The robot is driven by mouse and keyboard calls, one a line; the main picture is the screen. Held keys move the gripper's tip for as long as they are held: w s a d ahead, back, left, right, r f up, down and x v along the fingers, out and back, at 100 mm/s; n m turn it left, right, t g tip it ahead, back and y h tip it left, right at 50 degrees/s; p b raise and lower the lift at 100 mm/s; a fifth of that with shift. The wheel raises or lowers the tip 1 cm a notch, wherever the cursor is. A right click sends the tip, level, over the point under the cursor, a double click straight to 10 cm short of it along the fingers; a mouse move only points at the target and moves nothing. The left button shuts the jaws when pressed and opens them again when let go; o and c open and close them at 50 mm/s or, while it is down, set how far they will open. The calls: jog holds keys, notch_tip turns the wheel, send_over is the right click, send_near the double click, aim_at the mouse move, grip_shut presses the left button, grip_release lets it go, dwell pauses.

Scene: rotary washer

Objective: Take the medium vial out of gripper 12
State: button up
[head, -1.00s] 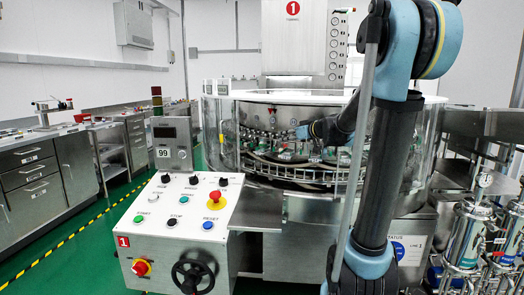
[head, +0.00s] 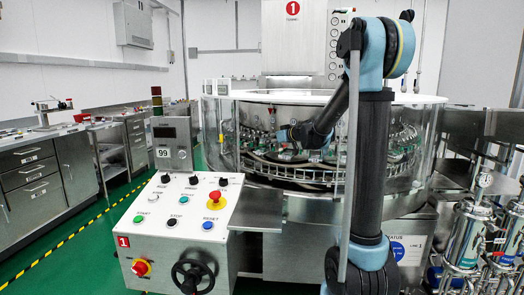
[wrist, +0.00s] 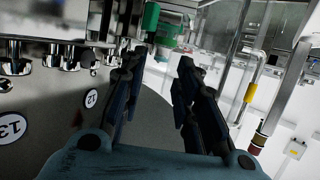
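The wrist view shows the round number label 12 (wrist: 91,98) on the washer's grey surface, left of my gripper. A green part (wrist: 150,17) and a paler green part (wrist: 167,30) sit beyond my fingertips, by the metal fittings. I cannot tell which part is gripper 12 itself. I cannot make out the medium vial for certain in either view. My gripper (wrist: 160,62) is open, with a gap between its dark fingers and nothing visible held. In the head view my gripper (head: 283,135) is at the washer's ring, small and partly hard to see.
The rotary washer (head: 340,97) has a clear guard and a ring of fittings. Label 13 (wrist: 10,128) and metal nozzles (wrist: 15,62) are at the left in the wrist view. A yellow-sleeved pipe (wrist: 251,88) is at the right. The control panel (head: 178,215) stands in front.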

aim_at(262, 146)
jog(key=shift+x, duration=2.7)
jog(key=c, duration=0.4)
